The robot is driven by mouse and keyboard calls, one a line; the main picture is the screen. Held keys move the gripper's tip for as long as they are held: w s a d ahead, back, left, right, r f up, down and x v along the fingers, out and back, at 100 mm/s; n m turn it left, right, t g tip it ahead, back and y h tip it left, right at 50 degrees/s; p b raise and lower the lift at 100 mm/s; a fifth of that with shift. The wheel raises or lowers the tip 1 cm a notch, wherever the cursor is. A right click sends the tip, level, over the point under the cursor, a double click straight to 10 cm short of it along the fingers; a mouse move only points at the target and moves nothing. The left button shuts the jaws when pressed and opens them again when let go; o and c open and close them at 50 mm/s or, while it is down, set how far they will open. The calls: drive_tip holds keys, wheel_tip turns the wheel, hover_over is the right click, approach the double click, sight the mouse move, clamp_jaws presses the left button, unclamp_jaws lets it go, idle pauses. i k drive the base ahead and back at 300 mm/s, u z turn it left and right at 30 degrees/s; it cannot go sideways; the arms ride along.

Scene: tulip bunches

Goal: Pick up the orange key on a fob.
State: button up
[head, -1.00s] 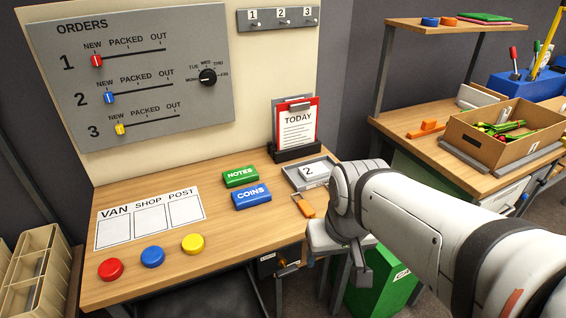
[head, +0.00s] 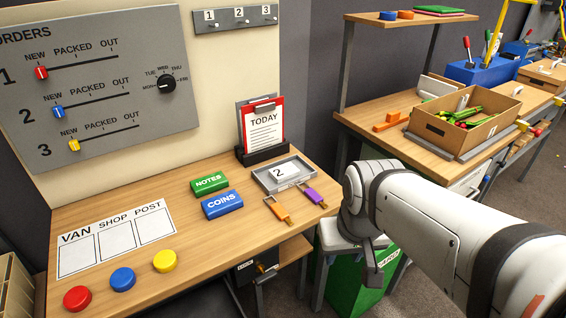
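The orange key on a fob (head: 277,208) lies on the wooden desk, near its front right part, just in front of the grey tray. A purple key on a fob (head: 313,193) lies to its right, close to the desk's right edge. My gripper (head: 373,268) hangs to the right of the desk at the end of my white arm, apart from both keys. Its wrist hides most of it, and whether its fingers are open or shut cannot be seen.
The grey tray (head: 260,181) holds a card marked 2. Green NOTES (head: 209,182) and blue COINS (head: 222,204) blocks lie left of the orange key. A TODAY stand (head: 264,157) rises behind. A stool (head: 329,236) and green bin (head: 345,290) stand below my arm.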

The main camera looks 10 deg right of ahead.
sight(282, 214)
drive_tip(key=z, duration=1.15)
drive_tip(key=k, duration=1.55)
drive_tip(key=u, duration=0.35)
drive_tip(key=i, duration=2)
drive_tip(key=u, duration=0.05)
